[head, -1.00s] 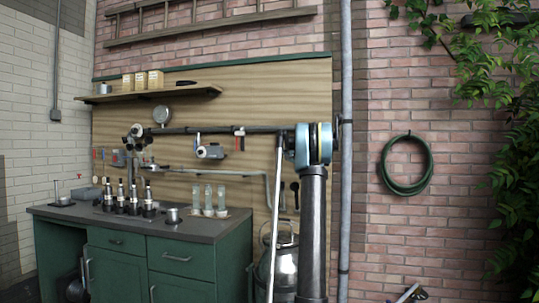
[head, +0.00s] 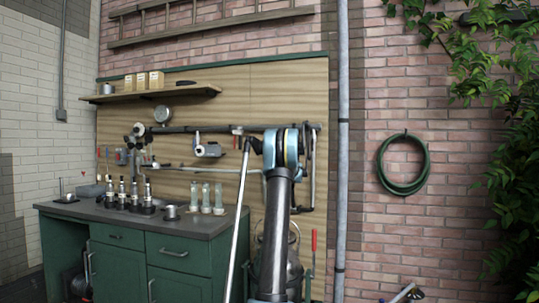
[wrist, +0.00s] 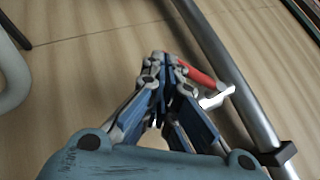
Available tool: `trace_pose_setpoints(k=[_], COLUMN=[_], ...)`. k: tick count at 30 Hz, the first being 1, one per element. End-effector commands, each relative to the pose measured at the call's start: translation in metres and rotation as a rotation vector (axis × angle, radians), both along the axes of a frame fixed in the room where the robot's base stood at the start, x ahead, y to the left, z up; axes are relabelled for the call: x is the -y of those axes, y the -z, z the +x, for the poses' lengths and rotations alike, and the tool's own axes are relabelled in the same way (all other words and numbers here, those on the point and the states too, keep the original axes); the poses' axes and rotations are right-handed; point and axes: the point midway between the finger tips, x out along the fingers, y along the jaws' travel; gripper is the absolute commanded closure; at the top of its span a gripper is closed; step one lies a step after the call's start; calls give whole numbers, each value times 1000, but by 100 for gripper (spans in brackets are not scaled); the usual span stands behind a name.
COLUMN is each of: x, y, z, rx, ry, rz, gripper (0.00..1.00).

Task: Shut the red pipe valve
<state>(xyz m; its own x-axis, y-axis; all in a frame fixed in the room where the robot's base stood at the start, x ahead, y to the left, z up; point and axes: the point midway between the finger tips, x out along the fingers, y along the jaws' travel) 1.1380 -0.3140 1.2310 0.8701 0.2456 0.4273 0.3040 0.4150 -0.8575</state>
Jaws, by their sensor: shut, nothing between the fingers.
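The red valve lever (wrist: 197,76) shows in the wrist view, just right of my fingertips. It meets a bright metal valve body (wrist: 215,99) beside a grey pipe (wrist: 222,62). The lever lies at a slant to the pipe in this view; I cannot tell how far it is turned. My gripper (wrist: 162,62) is shut and empty, its tips close to the lever's upper end. I cannot tell whether they touch. In the head view a small red part (head: 237,130) shows on the upper wall pipe, left of my arm's blue joint. My fingers are not clearly visible there.
A green bench (head: 180,252) with bottles stands at left under a shelf (head: 150,94). A metal churn (head: 296,262) is partly hidden behind my arm. A red-handled upright (head: 314,240) stands beside it. A downpipe (head: 343,180) and green hose (head: 381,178) are at right.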

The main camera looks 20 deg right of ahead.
Motion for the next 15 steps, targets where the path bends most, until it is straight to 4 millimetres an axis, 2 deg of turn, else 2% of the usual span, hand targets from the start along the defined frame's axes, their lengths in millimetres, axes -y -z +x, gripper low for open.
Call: trace_pose_setpoints(k=[15], x=[-19], y=[-17], z=[14], rx=[0], ry=[1], rz=[-1], gripper=[100])
